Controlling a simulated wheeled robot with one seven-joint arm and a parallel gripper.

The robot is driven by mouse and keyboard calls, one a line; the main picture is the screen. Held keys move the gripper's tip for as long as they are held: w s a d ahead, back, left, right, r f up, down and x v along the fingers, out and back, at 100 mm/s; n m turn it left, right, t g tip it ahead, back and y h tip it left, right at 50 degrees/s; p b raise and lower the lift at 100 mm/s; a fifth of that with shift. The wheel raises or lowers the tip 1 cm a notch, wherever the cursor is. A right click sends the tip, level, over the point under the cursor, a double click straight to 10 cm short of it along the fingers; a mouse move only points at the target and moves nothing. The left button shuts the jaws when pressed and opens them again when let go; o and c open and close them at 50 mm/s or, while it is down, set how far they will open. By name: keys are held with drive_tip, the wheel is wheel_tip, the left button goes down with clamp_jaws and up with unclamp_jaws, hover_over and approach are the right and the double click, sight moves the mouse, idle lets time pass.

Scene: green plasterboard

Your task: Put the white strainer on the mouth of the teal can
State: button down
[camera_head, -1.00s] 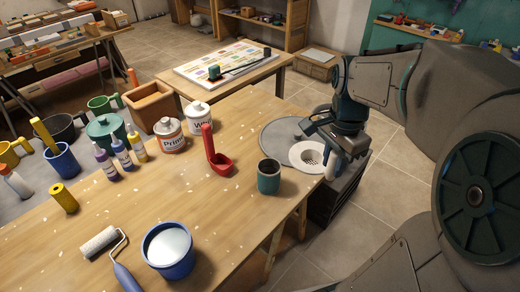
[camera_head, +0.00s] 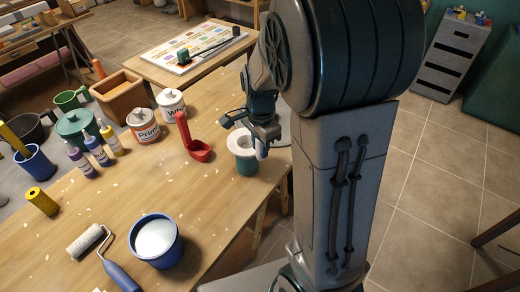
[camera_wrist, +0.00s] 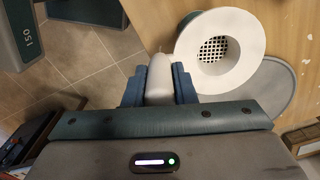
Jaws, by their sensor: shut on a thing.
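The white strainer (camera_head: 238,148), a wide ring with a perforated bowl, is over the mouth of the teal can (camera_head: 246,166) in the head view. It hides the can's mouth, and I cannot tell whether it rests on the rim or hangs just above. My gripper (camera_head: 262,150) is to the right of the can, shut on the strainer's pale handle. In the wrist view my gripper (camera_wrist: 159,82) holds the handle between blue pads, with the strainer (camera_wrist: 250,35) beyond it. A teal edge of the can (camera_wrist: 184,26) shows past the strainer's left side.
Paint tins (camera_head: 143,128), a blue bucket (camera_head: 155,241) and a roller (camera_head: 87,240) are on the wooden table (camera_head: 205,215). A grey disc (camera_wrist: 273,95) lies beside the strainer. Table space in front of the can is clear.

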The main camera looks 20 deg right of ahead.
drive_tip(key=shift+f, duration=1.25)
drive_tip(key=shift+f, duration=0.1)
drive_tip(key=shift+f, duration=0.15)
drive_tip(key=c, duration=1.2)
unclamp_jaws()
